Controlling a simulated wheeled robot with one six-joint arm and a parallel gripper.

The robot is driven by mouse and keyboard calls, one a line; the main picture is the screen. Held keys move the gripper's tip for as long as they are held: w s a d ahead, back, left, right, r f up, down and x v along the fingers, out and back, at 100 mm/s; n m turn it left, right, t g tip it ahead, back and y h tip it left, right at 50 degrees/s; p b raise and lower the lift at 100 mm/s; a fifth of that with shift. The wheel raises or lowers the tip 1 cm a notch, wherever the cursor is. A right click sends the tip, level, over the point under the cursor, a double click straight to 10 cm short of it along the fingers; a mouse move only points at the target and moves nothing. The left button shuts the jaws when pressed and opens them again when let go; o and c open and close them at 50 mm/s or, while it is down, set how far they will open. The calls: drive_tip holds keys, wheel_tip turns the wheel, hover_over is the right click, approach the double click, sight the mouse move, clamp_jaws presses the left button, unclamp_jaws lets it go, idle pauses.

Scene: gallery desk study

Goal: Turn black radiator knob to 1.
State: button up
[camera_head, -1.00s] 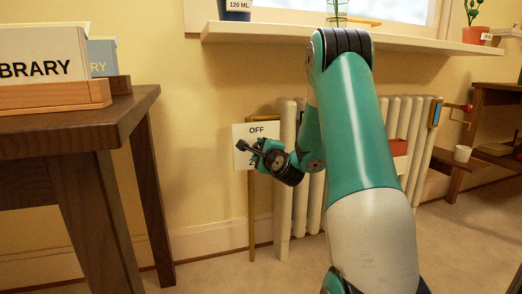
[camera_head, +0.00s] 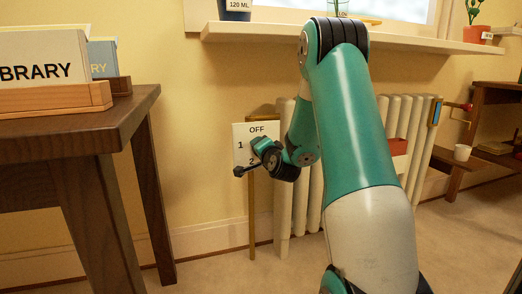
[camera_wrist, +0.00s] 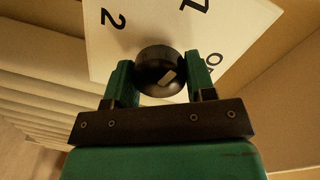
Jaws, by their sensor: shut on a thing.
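The black radiator knob (camera_wrist: 160,68) is round, with a short pale mark on its face slanting to the upper right in the wrist view. My gripper (camera_wrist: 161,66) is shut on the knob, one green finger on each side. Behind it is a white dial plate (camera_wrist: 235,22) marked OFF, 1 and 2. In the head view the plate (camera_head: 240,130) is at the left end of the radiator, with OFF on top, 1 at left and 2 below. My gripper (camera_head: 259,146) hides the knob there. I cannot tell exactly which number the mark faces.
The cream radiator (camera_head: 283,200) stands along the wall under the window sill (camera_head: 300,36). A wooden desk (camera_head: 90,130) with LIBRARY boxes (camera_head: 45,70) is at left. Floor between desk and radiator is clear.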

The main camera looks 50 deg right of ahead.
drive_tip(key=shift+a+f+n, duration=0.15)
drive_tip(key=shift+a+n, duration=0.05)
drive_tip(key=shift+n, duration=0.4)
drive_tip(key=o, duration=0.8)
drive_tip(key=shift+w, duration=0.1)
drive_tip(key=shift+o, duration=0.5)
drive_tip(key=shift+d, duration=0.1)
drive_tip(key=b+v, duration=1.4)
drive_tip(key=v, duration=0.3)
drive_tip(key=shift+s, duration=0.2)
